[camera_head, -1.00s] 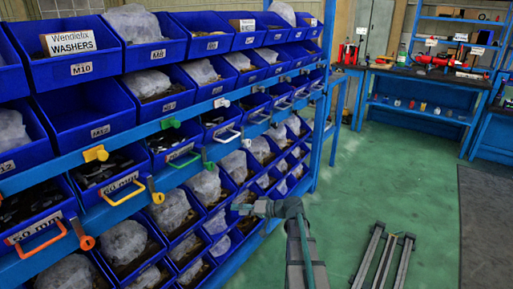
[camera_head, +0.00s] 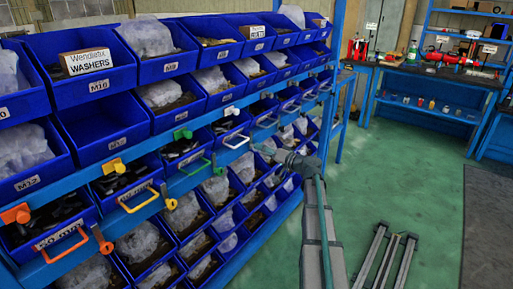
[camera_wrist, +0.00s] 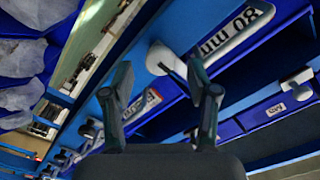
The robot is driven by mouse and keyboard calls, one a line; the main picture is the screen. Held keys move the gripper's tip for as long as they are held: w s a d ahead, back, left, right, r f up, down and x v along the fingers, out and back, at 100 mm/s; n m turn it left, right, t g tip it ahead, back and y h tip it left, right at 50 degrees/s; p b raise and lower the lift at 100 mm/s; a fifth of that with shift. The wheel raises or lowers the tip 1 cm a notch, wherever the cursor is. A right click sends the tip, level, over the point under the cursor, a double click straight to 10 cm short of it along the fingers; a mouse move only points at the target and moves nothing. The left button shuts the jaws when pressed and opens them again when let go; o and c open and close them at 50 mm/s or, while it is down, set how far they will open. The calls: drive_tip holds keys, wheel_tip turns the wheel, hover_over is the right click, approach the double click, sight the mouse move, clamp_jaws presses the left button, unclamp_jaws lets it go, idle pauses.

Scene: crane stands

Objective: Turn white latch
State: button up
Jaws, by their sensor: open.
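The white latch (camera_head: 231,111) sits on the blue shelf rail, above a drawer with a white handle (camera_head: 237,140). In the wrist view the white latch (camera_wrist: 163,58) lies just beyond my fingertips, its lever reaching toward the right finger. I cannot tell whether they touch. The white handle (camera_wrist: 228,36) and an "80 mm" label are beyond it. My gripper (camera_wrist: 160,75) is open, with nothing between its fingers. In the head view my gripper (camera_head: 262,149) is small, in front of the lower bins to the right of and below the white latch.
Orange (camera_head: 16,213), yellow (camera_head: 114,166) and green (camera_head: 183,133) latches sit along the same rail to the left. Blue bins fill the rows above and below.

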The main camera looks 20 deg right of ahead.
drive_tip(key=shift+x, duration=1.7)
clamp_jaws()
